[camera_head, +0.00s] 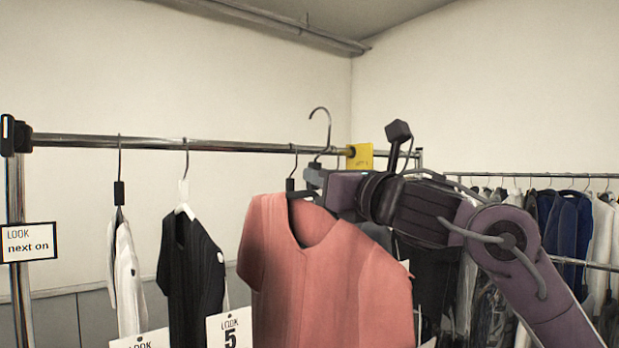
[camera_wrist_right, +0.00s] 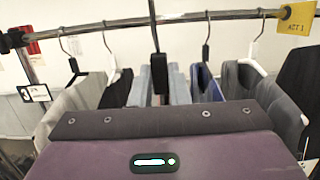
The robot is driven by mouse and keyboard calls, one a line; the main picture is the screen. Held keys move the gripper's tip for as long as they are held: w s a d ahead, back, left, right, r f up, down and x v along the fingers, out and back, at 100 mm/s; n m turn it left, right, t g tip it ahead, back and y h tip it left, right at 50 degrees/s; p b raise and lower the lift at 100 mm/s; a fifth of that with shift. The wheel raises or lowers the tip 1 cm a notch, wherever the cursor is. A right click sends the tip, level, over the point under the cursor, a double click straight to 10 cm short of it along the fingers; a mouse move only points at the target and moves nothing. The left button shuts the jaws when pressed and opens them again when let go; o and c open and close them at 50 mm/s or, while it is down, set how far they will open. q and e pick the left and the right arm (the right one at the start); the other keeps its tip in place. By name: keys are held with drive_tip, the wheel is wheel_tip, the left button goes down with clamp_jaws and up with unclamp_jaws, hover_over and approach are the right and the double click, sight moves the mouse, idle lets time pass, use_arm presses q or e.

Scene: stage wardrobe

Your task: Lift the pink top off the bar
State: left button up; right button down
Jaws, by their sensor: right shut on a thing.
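The pink top (camera_head: 330,285) hangs on a hanger in the head view, in front of the bar (camera_head: 230,147). A hook (camera_head: 320,112) rises above the bar, its curve clear of the rail; it appears to belong to the pink top's hanger. My right gripper (camera_head: 314,178) is shut on the hanger at its neck, just above the collar. In the right wrist view a dark stem (camera_wrist_right: 154,45) stands upright across the bar (camera_wrist_right: 200,17). The pink top does not show there, and the fingertips are hidden. My left gripper is not in view.
A white garment (camera_head: 125,280) and a black top (camera_head: 190,270) hang to the left. Another hook (camera_head: 294,160) sits on the bar close behind the pink top. A yellow tag (camera_head: 360,157) is right of the raised hook. A second full rack (camera_head: 570,225) stands at the right.

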drive_tip(key=v, duration=0.3)
drive_tip(key=r+v, duration=0.1)
drive_tip(key=v, duration=0.3)
drive_tip(key=r+v, duration=0.1)
drive_tip(key=v, duration=0.2)
drive_tip(key=shift+s+d, duration=0.3)
drive_tip(key=shift+f, duration=0.2)
